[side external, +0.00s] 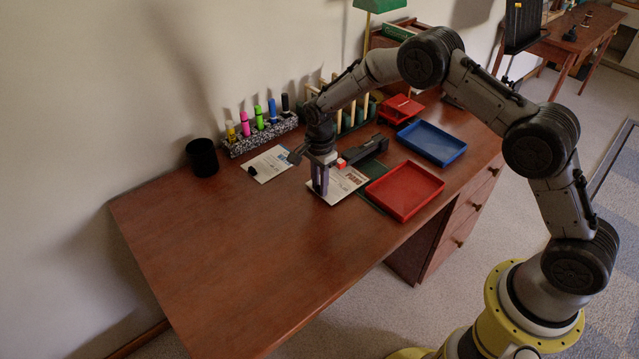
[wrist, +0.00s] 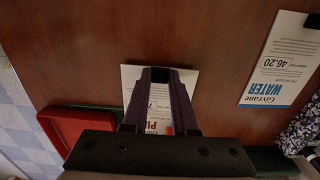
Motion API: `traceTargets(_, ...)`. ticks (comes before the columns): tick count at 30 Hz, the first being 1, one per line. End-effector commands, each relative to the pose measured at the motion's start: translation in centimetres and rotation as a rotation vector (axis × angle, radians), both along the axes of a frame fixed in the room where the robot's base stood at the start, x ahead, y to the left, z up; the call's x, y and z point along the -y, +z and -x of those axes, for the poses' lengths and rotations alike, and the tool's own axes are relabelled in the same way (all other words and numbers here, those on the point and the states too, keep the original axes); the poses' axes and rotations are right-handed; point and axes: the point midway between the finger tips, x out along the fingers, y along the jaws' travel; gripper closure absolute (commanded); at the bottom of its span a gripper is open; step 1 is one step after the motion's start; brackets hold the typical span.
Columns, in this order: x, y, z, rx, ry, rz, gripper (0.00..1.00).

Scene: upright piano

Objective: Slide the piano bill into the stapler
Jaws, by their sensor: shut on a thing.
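The piano bill (side external: 349,181) is a white sheet with large red lettering, lying low at the desk surface. It also shows in the wrist view (wrist: 132,80), partly covered by my gripper. My gripper (side external: 320,192) points down at the bill's near left edge. Its fingers (wrist: 160,75) are shut on that edge.
A red tray (side external: 405,190) and a blue tray (side external: 432,143) stand right of the bill. A water bill (wrist: 280,65) lies to the left, with a black cup (side external: 202,158) beyond it. Markers (side external: 259,118) stand along the wall. The desk's front left is clear.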

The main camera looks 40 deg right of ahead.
Motion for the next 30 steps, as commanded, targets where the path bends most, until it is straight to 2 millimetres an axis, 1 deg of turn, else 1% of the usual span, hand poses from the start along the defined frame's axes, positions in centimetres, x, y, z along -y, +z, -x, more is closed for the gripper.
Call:
traceTargets(3, 0.00, 0.03, -0.02, 0.000, 0.000, 0.000, 1.00)
traceTargets(4, 0.00, 0.02, -0.01, 0.000, 0.000, 0.000, 0.72)
traceTargets(8, 0.00, 0.02, -0.01, 0.000, 0.000, 0.000, 0.49)
traceTargets(9, 0.00, 0.02, -0.01, 0.000, 0.000, 0.000, 0.42)
traceTargets(10, 0.00, 0.02, -0.01, 0.000, 0.000, 0.000, 0.39)
traceTargets(16, 0.00, 0.01, -0.01, 0.000, 0.000, 0.000, 0.39)
traceTargets(21, 0.00, 0.00, 0.00, 0.000, 0.000, 0.000, 0.09)
traceTargets(30, 0.00, 0.08, -0.01, 0.000, 0.000, 0.000, 0.09)
